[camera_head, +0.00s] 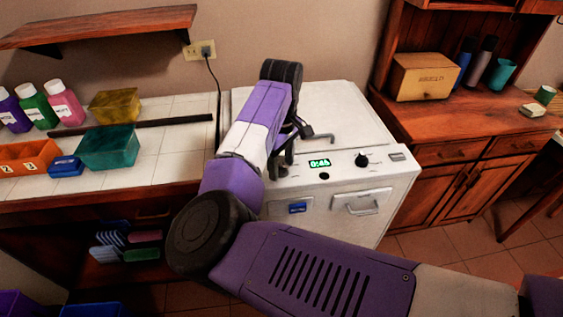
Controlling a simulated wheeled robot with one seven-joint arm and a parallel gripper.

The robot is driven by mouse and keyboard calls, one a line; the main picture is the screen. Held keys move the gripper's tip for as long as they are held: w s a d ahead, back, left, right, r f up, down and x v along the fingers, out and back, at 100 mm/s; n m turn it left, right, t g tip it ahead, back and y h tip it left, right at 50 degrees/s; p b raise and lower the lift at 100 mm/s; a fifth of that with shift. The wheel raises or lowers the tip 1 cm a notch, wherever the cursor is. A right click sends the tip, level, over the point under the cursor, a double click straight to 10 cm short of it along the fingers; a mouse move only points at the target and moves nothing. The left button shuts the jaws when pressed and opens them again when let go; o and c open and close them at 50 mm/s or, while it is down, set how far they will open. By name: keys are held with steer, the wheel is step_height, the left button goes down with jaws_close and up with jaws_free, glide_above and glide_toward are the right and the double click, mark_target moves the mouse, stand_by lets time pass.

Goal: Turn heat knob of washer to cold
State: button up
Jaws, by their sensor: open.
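The white washer (350,190) stands in the middle against the wall. Its front panel has a green lit display (319,163), a round black knob (362,160) right of it, and a small dark button (324,176) below it. The labels are too small to read, so I cannot tell which control sets the heat. My gripper (287,158) is open, at the left part of the panel, left of the display. It and my arm hide that part of the panel and whatever is on it. I cannot tell whether the gripper touches anything.
A tiled counter (185,110) on the left holds bottles (34,104), a teal bin (107,147) and a yellow box (115,105). A wooden cabinet (462,125) stands close on the right. A shelf (98,27) hangs at upper left. The washer's lid is shut.

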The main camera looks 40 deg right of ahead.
jaws_close()
stand_by(0.3)
steer(key=shift+n, duration=0.4)
steer(key=n+b, duration=0.3)
steer(key=n, duration=0.2)
steer(key=shift+f, duration=0.1)
steer(key=n+b, duration=0.2)
steer(key=n, duration=0.4)
steer(key=shift+n, duration=0.4)
steer(key=n+b, duration=0.2)
steer(key=n, duration=0.4)
steer(key=shift+n+b, duration=0.95)
steer(key=shift+n, duration=1.75)
